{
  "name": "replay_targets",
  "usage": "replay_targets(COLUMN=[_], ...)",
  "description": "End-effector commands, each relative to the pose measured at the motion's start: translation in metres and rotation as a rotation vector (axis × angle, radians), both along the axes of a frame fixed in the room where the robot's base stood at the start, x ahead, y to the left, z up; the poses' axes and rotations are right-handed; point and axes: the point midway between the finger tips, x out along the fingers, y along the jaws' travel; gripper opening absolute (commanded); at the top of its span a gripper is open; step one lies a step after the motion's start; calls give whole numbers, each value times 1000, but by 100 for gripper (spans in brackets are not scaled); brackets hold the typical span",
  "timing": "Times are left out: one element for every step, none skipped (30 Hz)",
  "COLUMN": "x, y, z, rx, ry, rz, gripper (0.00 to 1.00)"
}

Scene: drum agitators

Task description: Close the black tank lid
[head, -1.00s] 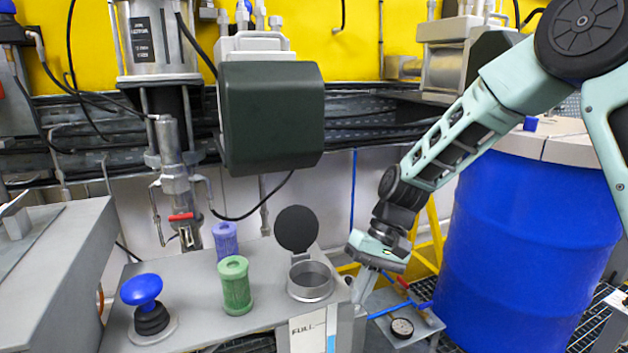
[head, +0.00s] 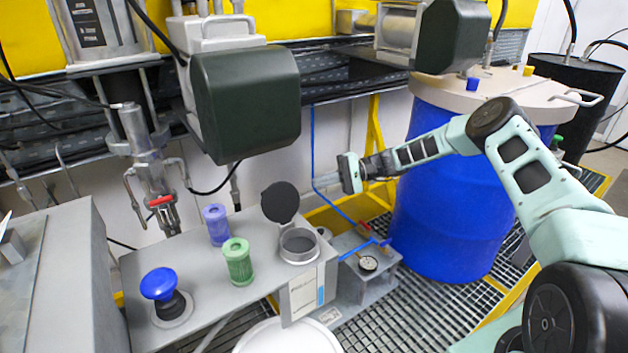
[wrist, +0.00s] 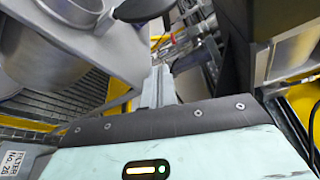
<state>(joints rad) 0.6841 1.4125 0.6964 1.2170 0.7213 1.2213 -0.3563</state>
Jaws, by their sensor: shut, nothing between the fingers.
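The black tank lid (head: 280,202) is a round disc standing open, upright on its hinge at the back of a short grey metal neck (head: 299,246). The neck's round mouth is uncovered. In the wrist view the dark lid (wrist: 143,9) shows at the top edge, partly cut off, with the grey neck (wrist: 50,52) to its left. My gripper (head: 320,171) is to the right of the lid and looks a little higher, pointing left, apart from it. Its fingers (wrist: 157,84) are together and empty in the wrist view.
A purple cylinder (head: 216,225), a green cylinder (head: 238,262) and a blue knob (head: 159,284) stand on the same grey top, left of the neck. A dark green box (head: 247,100) hangs above. A large blue drum (head: 440,190) stands to the right.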

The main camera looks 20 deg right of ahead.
Motion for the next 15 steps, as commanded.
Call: replay_targets(x=[0, 1, 2, 3, 3, 4, 5, 5, 7, 7, 8, 9, 5, 0, -6], y=[11, 16, 24, 31, 37, 45, 52, 58, 66, 73, 78, 86, 83, 80, 79], z=[2, 2, 1, 1, 0, -1, -2, -3, -4, -5, -5, -6, -2, 0, 2], rx=[1, 1, 1, 1, 2, 0, 1, 0, -1, 0, 0, 0, -3, -2, -2], ry=[2, 2, 3, 3, 4, 3, 3, 3, 4, 4, 4, 3, 2, 3, 3], rz=[5, 5, 4, 5, 6, 5, 6, 6, 5, 5, 5, 4, 1, 1, 2], gripper=[0, 0, 0, 0, 0, 0, 0, 0, 0, 0, 0, 0, 0, 0, 0])
